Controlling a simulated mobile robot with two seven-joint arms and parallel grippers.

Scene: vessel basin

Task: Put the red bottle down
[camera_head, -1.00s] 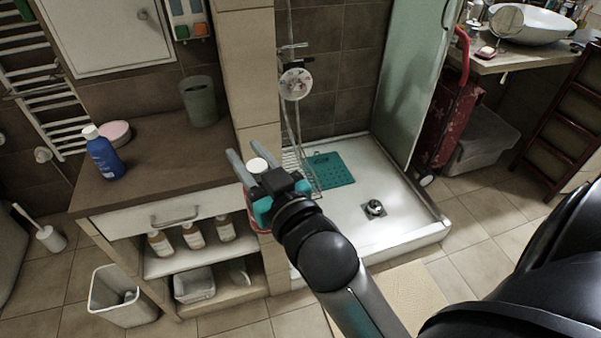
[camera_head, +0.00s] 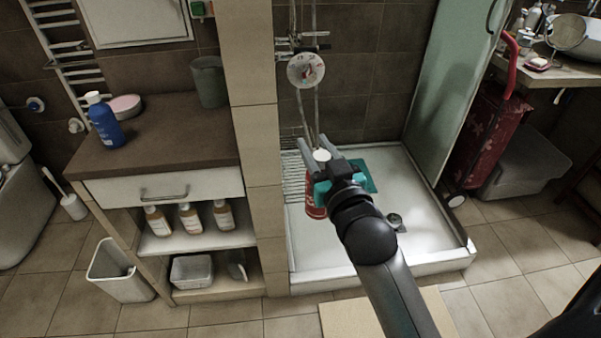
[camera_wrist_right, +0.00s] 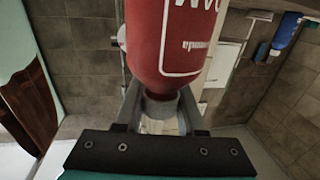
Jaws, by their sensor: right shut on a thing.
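The red bottle (camera_head: 314,198) with a white cap (camera_head: 321,156) is in my right gripper (camera_head: 319,162). In the head view it shows over the left part of the white shower tray, partly hidden by the gripper. In the right wrist view the red bottle (camera_wrist_right: 178,40) has white lettering, and the fingers of my right gripper (camera_wrist_right: 160,108) close on its narrow grey-looking neck. I cannot tell how far the bottle's base is from the tray. My left gripper is not in view.
A wire rack (camera_head: 294,178) is beside the gripper. Left of a tiled pillar (camera_head: 262,190), a brown counter (camera_head: 180,150) holds a blue bottle (camera_head: 104,123) and a grey cup (camera_head: 209,82).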

